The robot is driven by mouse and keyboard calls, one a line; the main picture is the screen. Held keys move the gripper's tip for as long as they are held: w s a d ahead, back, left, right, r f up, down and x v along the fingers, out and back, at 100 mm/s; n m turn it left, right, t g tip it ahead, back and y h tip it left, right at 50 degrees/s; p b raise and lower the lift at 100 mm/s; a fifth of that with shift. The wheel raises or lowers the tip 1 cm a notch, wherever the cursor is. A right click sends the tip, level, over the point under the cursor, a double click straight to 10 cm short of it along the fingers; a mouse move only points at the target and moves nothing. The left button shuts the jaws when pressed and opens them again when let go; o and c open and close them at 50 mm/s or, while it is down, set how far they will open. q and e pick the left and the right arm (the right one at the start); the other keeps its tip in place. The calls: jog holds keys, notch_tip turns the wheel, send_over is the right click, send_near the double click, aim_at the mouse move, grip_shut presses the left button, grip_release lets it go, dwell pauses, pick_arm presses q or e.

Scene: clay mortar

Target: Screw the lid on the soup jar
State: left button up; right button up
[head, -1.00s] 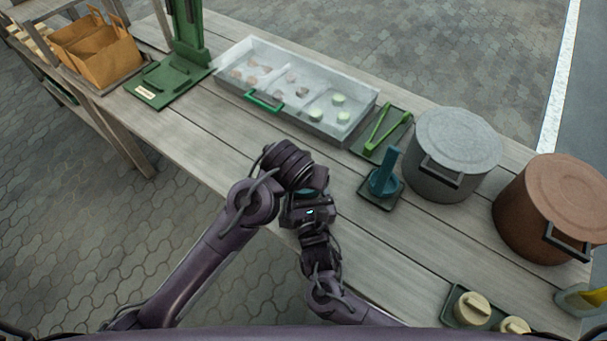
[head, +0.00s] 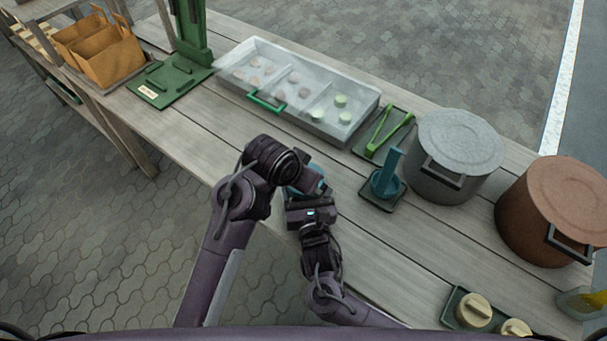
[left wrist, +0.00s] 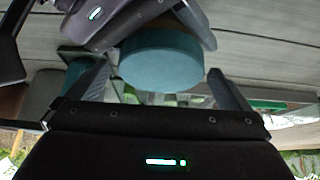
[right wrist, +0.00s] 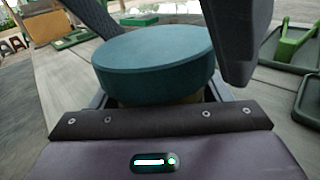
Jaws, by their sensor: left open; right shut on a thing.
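The teal lid (left wrist: 160,62) sits on top of the soup jar, whose tan body (right wrist: 160,98) shows as a thin strip under the lid in the right wrist view. My right gripper (head: 303,200) is shut on the jar below the lid. My left gripper (left wrist: 165,85) is open, with one finger on each side of the lid; I cannot tell whether they touch it. In the head view the lid (head: 318,186) is mostly hidden by my arms, and the jar is hidden there.
A clear-lidded tray (head: 300,85), green tongs (head: 385,135), a blue ladle-like tool (head: 387,180), a grey pot (head: 455,155) and a brown pot (head: 553,210) stand across the table. Cream-lidded jars (head: 473,310) stand at the lower right. A green stand (head: 172,78) is at the back left.

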pick_arm(q)
jog(key=shift+r, duration=2.2)
jog(key=shift+c, duration=0.3)
